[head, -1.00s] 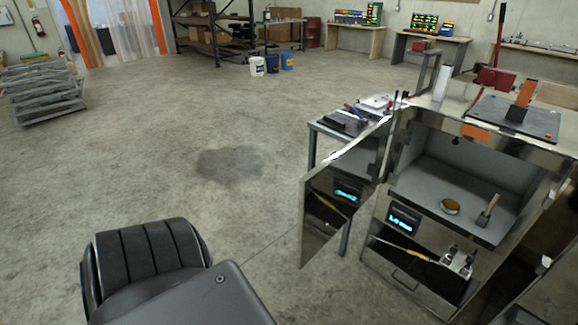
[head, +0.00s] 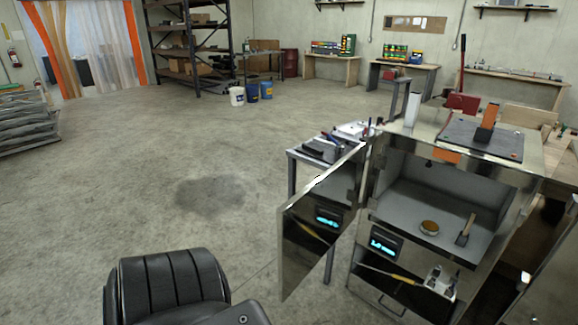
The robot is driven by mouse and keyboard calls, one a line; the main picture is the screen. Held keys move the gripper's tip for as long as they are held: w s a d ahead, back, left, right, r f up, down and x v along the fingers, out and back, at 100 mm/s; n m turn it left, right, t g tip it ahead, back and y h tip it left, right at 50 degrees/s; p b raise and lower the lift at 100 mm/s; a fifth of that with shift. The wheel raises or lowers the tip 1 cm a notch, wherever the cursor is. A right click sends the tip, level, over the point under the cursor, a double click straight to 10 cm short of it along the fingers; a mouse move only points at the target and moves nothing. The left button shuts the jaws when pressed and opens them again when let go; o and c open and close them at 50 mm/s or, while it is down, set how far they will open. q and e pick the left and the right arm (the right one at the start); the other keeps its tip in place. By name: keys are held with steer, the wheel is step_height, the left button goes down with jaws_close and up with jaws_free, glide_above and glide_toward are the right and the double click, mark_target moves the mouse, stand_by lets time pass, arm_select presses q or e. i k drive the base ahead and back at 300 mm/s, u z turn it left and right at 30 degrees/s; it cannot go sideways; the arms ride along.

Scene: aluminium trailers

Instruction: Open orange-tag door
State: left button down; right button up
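The metal cabinet (head: 467,155) stands at the right with an orange tag (head: 446,156) on its top front edge. Its mirror-like door (head: 300,250) stands swung wide open to the left. The compartment (head: 400,190) behind it is exposed; a round tin (head: 429,228) and a small brush (head: 465,230) lie on its floor. Below are a panel with a blue display (head: 384,245) and a drawer-like front with a handle. A black padded part at the bottom left seems to be mine. Neither of my grippers shows in the head view.
A small tool table (head: 310,157) stands behind the open door. Buckets (head: 252,92), a shelf rack (head: 190,50) and workbenches (head: 402,72) line the back. Stacked metal pieces (head: 25,125) stand at the left. The concrete floor in the middle is clear.

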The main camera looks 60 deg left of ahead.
mark_target(309, 223)
steer(key=i, duration=0.6)
steer(key=u, duration=1.85)
